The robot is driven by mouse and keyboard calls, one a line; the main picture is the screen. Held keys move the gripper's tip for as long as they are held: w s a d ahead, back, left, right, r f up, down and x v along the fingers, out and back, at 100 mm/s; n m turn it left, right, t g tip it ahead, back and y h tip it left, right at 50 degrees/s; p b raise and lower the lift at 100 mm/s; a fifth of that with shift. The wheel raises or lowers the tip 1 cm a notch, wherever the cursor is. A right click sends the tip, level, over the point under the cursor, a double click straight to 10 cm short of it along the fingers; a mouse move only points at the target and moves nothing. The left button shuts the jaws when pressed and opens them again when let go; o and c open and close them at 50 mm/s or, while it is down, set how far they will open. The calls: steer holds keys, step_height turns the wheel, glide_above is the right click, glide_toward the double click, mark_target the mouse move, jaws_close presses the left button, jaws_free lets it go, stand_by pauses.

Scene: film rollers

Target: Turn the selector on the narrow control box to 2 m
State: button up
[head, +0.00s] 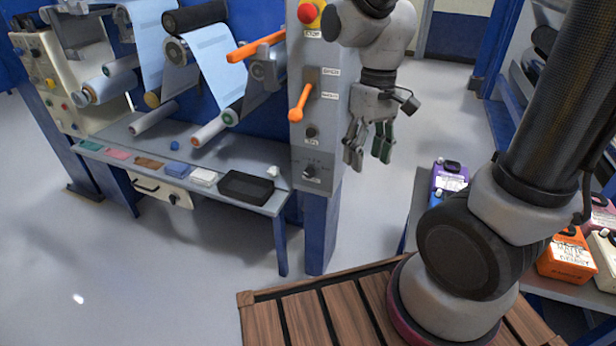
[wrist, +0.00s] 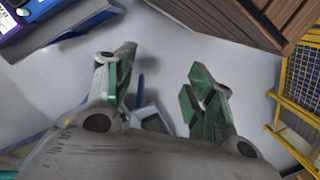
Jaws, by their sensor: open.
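The narrow control box (head: 318,135) is a tall grey panel on a blue post in the head view. Its selector (head: 309,172) is a small dark knob with a marked scale near the bottom of the panel; the scale is too small to read. My gripper (head: 367,158) hangs pointing down to the right of the panel, apart from it, at about the selector's height in the picture. Its green-padded fingers are spread and empty. The wrist view also shows the open gripper (wrist: 162,88) over floor; I cannot make out the selector there.
A bench with a black tray (head: 246,187) stands left of the panel. A shelf with a purple box (head: 450,178) is at right. Open floor lies behind.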

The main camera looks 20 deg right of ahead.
steer(key=w+a+f, duration=0.6)
steer(key=a+f, duration=0.5)
steer(key=f, duration=0.1)
steer(key=w+a+f+m+t, duration=0.1)
steer(key=w+a+f, duration=0.25)
steer(key=f, duration=0.55)
steer(key=w+a+f+m+t, duration=0.1)
steer(key=w+a+f, duration=0.3)
steer(key=f, duration=0.6)
steer(key=m+t+h, duration=0.7)
steer(key=t+h, duration=0.4)
steer(key=t, duration=0.3)
glide_toward(308, 176)
steer(key=x, duration=0.9)
steer(key=shift+w+d+r, duration=0.1)
steer(key=shift+w+d, duration=0.15)
steer(key=shift+w, duration=0.05)
